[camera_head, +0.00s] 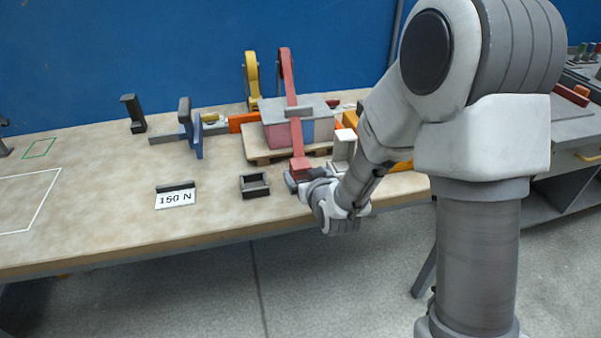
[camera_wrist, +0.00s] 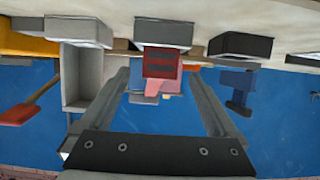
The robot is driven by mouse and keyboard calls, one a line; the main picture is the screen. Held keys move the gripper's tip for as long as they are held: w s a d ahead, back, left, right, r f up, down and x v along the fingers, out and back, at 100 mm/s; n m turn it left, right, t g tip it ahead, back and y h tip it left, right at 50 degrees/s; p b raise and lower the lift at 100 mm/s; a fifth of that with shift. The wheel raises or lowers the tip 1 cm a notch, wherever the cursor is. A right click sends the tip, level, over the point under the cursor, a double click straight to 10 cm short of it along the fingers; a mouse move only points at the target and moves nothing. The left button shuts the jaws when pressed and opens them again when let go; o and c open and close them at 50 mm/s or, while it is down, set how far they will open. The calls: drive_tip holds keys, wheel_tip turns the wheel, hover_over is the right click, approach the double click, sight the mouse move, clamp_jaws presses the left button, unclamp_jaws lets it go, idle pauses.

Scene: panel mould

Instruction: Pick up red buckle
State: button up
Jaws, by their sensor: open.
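The red buckle (camera_wrist: 162,63), a dark red slotted block, shows in the wrist view between the two fingers. It sits at the front end of the red strap, against a grey block (camera_wrist: 164,32). In the head view the red strap (camera_head: 292,95) runs over a grey and pink box (camera_head: 280,132), and its lower red end (camera_head: 300,164) lies just behind my gripper (camera_head: 303,181). My gripper's fingers (camera_wrist: 160,78) are apart with nothing held. I cannot tell whether they touch the buckle. The buckle itself is largely hidden by my gripper in the head view.
The box stands on a wooden pallet (camera_head: 262,158). A white upright holder (camera_head: 343,147) stands close on the right. A small dark open tray (camera_head: 255,186) and a "150 N" sign (camera_head: 175,199) are left of my gripper.

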sight(303, 172)
drive_tip(key=shift+b+x, duration=0.35)
drive_tip(key=shift+x, duration=2.25)
drive_tip(key=shift+f, duration=0.15)
clamp_jaws()
